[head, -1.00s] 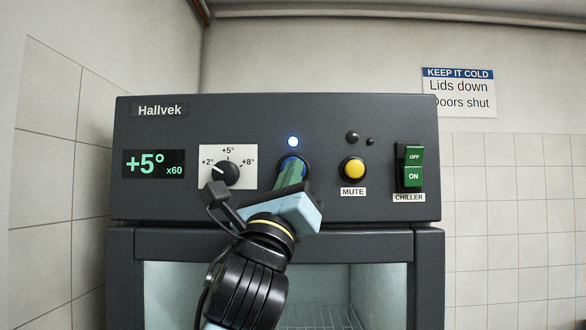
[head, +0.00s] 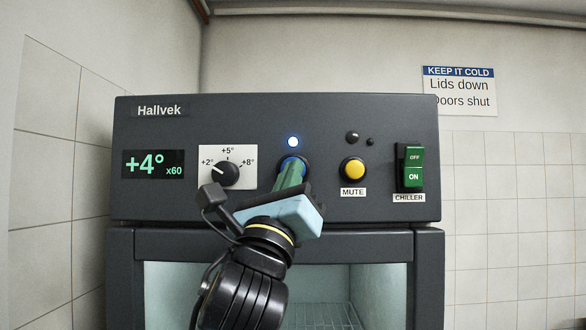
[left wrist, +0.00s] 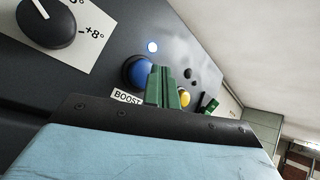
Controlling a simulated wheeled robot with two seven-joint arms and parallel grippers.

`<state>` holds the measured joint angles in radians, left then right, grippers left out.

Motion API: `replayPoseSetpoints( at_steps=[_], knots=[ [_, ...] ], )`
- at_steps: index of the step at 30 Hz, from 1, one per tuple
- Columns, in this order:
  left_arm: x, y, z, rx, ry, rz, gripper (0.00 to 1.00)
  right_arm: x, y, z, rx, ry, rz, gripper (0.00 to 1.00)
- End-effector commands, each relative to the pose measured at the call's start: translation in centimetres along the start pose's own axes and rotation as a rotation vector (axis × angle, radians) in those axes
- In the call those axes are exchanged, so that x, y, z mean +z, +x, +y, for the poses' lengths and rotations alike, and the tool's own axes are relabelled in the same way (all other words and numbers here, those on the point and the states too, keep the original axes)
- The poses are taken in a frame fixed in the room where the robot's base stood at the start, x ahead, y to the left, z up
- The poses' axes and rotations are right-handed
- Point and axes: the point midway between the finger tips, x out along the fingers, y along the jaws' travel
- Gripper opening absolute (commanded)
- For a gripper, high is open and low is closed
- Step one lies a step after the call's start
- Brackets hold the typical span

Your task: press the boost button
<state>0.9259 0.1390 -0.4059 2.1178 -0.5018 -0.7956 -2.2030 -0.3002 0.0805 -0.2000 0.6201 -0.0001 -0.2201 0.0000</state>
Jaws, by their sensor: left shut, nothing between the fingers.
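The blue boost button (left wrist: 136,73) sits on the dark panel, with its BOOST label (left wrist: 126,97) below it in the left wrist view. In the head view only part of the boost button (head: 291,161) shows behind my fingers. My left gripper (head: 293,170) is shut and empty, its green fingertips in front of the button. In the left wrist view the left gripper (left wrist: 160,72) overlaps the button's right side; I cannot tell whether it touches. A lamp (head: 293,142) above the button glows blue-white. My right gripper is out of view.
The display (head: 153,164) reads +4° x60. A dial (head: 226,173) is left of the button. The yellow MUTE button (head: 352,170) and the green chiller switch (head: 412,168) are to the right. A glass-fronted door (head: 380,245) is below.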

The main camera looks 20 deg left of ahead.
Motion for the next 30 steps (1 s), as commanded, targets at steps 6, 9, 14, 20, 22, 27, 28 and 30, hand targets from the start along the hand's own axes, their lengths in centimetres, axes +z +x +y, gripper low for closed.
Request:
replayPoseSetpoints(
  at_steps=[6,9,14,20,22,27,28,30],
  knots=[
    [0.3,-0.3,-0.3,-0.002,0.000,-0.001,0.00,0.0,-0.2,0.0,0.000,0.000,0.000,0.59],
    [0.8,-1.0,-0.9,-0.003,0.000,-0.001,0.00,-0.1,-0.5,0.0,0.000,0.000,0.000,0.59],
    [1.6,-2.1,-1.6,-0.002,0.000,0.000,0.00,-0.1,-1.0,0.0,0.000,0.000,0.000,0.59],
    [2.4,-3.2,-2.4,-0.002,0.000,0.000,0.00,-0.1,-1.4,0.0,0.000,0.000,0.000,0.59],
    [2.5,-3.4,-2.5,-0.001,0.000,0.000,0.00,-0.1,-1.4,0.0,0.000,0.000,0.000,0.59],
    [2.5,-3.5,-2.5,0.000,0.000,0.000,0.00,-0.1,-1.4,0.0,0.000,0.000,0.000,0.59],
    [2.5,-3.5,-2.5,0.000,0.000,0.000,0.00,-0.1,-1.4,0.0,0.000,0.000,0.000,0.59],
    [2.5,-3.5,-2.5,0.000,0.000,0.000,0.00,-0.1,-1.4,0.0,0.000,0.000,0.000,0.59]
  ],
)
